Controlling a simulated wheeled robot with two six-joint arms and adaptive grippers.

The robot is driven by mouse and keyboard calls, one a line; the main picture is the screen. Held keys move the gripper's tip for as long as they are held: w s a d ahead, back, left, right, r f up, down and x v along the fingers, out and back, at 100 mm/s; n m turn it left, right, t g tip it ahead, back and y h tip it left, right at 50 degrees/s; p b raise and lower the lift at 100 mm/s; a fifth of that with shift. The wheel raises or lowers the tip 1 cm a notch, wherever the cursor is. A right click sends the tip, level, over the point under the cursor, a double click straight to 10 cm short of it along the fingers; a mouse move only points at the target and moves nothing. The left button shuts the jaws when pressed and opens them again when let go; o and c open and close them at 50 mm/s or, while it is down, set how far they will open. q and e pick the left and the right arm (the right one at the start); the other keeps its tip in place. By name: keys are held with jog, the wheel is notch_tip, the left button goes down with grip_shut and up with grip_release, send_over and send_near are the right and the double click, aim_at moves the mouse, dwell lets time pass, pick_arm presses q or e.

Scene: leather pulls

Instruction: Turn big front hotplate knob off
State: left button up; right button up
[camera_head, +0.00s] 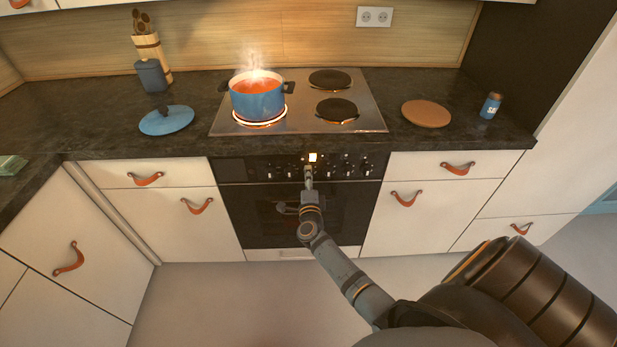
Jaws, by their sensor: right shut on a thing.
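The black stove panel (250,170) carries a row of knobs below a small lit display (312,157). My right gripper (308,175) is at the panel just below the display, shut on a knob there that it mostly hides. I cannot read that knob's angle or label. Other knobs show on both sides, such as one to the left (287,171) and one to the right (347,170). The front left hotplate (262,123) glows orange under a blue pot (257,100) of steaming red food. My left gripper is out of view.
The front right hotplate (337,110) has an orange glow at its front edge. A blue lid (167,121) lies left of the hob; a round brown board (426,114) and a blue shaker (490,106) are to the right. Drawers with leather pulls (146,179) flank the oven.

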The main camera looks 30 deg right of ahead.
jog(key=o, duration=1.1)
jog(key=v, duration=1.2)
jog(key=shift+f, duration=0.1)
